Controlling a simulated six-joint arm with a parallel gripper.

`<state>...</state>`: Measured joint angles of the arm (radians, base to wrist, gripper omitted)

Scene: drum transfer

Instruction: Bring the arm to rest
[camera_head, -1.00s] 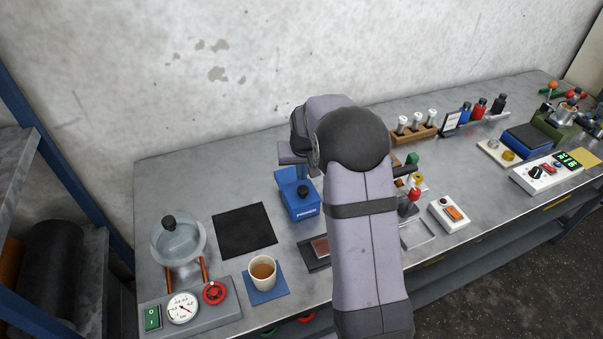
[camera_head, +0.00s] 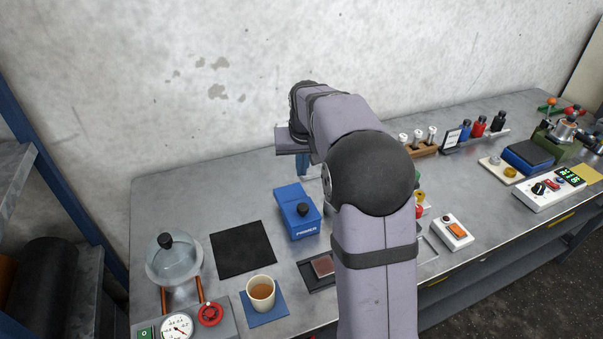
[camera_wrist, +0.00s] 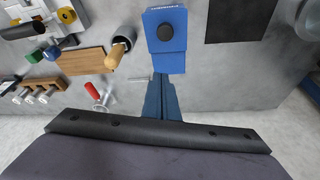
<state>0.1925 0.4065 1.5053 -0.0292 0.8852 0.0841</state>
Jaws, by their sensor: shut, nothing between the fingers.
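My gripper (camera_head: 302,168) hangs in the air behind the blue box (camera_head: 298,212), its blue fingers pointing down and partly covered by my arm. In the wrist view, the fingers (camera_wrist: 160,82) are together with nothing between them. Their tips appear beside the near edge of the blue box (camera_wrist: 166,50), which has a black knob; they look above the bench rather than touching anything.
The steel bench (camera_head: 190,195) holds a black mat (camera_head: 242,248), a cup (camera_head: 261,292) on a blue coaster, a glass dome (camera_head: 173,262) and a red valve wheel (camera_head: 210,314). A wooden tube rack (camera_head: 425,149) and bottles (camera_head: 480,127) stand right. The wall is behind.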

